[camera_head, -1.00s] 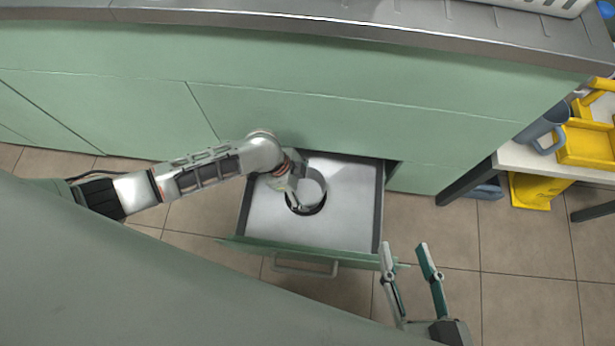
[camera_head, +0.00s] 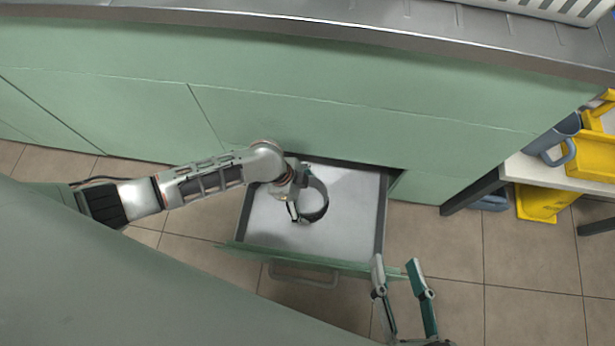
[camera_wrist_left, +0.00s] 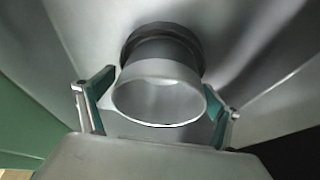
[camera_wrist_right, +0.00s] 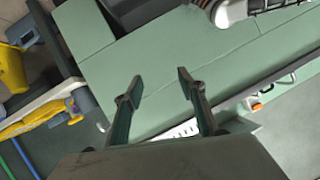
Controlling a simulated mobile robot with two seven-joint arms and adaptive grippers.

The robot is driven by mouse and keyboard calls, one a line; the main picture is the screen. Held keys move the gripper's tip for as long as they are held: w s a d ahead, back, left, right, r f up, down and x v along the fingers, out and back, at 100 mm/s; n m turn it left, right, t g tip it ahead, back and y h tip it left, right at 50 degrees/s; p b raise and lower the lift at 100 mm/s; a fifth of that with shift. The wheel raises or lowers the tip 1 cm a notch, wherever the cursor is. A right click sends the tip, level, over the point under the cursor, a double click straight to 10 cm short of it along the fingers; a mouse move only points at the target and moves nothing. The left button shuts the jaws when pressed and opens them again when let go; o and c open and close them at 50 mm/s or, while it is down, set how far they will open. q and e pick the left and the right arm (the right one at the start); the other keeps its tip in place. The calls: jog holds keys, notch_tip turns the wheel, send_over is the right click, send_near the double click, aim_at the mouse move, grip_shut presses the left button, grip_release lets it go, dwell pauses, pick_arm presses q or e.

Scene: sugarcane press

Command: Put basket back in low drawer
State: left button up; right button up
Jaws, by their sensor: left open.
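The basket (camera_head: 322,186), a round pale metal cup with a dark band, is inside the open low drawer (camera_head: 262,226). My left gripper (camera_head: 293,203) reaches down into the drawer at the basket's left side in the head view. In the left wrist view the basket (camera_wrist_left: 160,92) sits between the two spread fingers, its round opening towards the camera and its dark ring (camera_wrist_left: 160,35) beyond. I cannot tell whether a finger touches it. My right gripper (camera_head: 395,268) is open and empty near the drawer's front right corner; its spread fingers (camera_wrist_right: 155,95) show in the right wrist view.
The green cabinet (camera_head: 290,100) with a metal worktop (camera_head: 330,22) stands behind the drawer. A white slatted crate (camera_head: 550,8) is at the top right. A table at the right holds a grey jug (camera_head: 553,140) and yellow bins (camera_head: 590,155).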

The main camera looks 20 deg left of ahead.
pick_arm(q)
jog(key=shift+r, duration=0.3)
jog(key=p+v, duration=0.3)
jog(key=v, duration=0.3)
jog(key=s+a+f, duration=0.1)
jog(key=s+a, duration=0.1)
jog(key=a, duration=0.9)
jog(key=shift+s+a+p, duration=0.2)
jog(key=shift+p, duration=0.2)
pick_arm(e)
jog(key=d+n, duration=0.3)
jog(key=d, duration=0.1)
jog(key=shift+w+g+h, duration=0.25)
jog(key=shift+g+h, duration=0.05)
jog(key=shift+h, duration=0.1)
